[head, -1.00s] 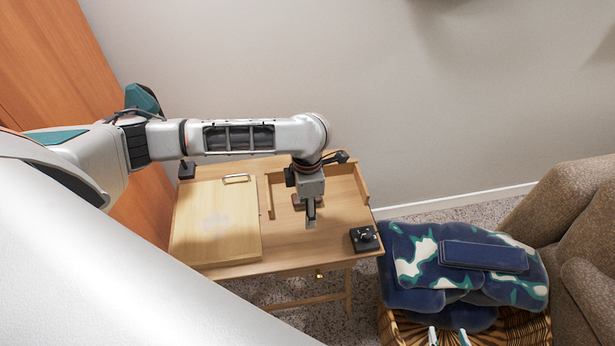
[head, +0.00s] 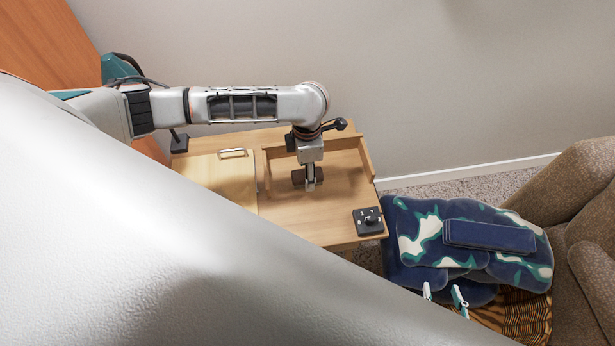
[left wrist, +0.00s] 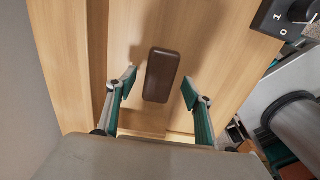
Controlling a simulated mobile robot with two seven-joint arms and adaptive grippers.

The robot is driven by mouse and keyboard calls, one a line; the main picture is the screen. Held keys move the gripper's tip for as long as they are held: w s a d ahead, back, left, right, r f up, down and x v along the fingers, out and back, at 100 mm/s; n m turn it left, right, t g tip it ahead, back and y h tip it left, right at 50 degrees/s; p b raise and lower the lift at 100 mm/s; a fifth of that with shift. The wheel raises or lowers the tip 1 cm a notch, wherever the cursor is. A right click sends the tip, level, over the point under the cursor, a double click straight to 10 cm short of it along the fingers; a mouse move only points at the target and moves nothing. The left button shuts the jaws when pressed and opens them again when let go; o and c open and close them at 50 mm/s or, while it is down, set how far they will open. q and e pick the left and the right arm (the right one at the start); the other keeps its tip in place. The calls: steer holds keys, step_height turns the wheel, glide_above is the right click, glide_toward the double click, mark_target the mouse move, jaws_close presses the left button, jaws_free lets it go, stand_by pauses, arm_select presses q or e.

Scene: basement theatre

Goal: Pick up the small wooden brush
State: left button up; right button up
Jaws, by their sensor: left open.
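The small wooden brush shows as a dark brown rounded block (left wrist: 162,75) in the left wrist view, lying on the light wood tabletop. In the head view the brush (head: 298,177) is partly hidden by my left gripper (head: 310,184), which points down over it. In the left wrist view the fingers of my left gripper (left wrist: 158,87) are apart, one on each side of the brush, with a gap on both sides. I see no bristles. My right gripper (head: 444,295) shows only its two separated fingertips, in front of the blue blankets and far from the brush.
The small wooden table (head: 340,200) has a raised rim behind the brush and a lighter wood panel with a handle (head: 225,178) to its left. A black control box with a knob (head: 368,221) sits at the right corner. Blue patterned blankets (head: 420,228) and a brown armchair (head: 575,200) stand right.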

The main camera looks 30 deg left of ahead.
arm_select(q)
steer(key=shift+f, duration=0.95)
steer(key=c, duration=1.2)
steer(key=shift+w+r, duration=0.1)
steer(key=shift+r, duration=0.3)
step_height(320, 180, up, 19)
steer(key=p, duration=0.3)
steer(key=shift+p, duration=0.35)
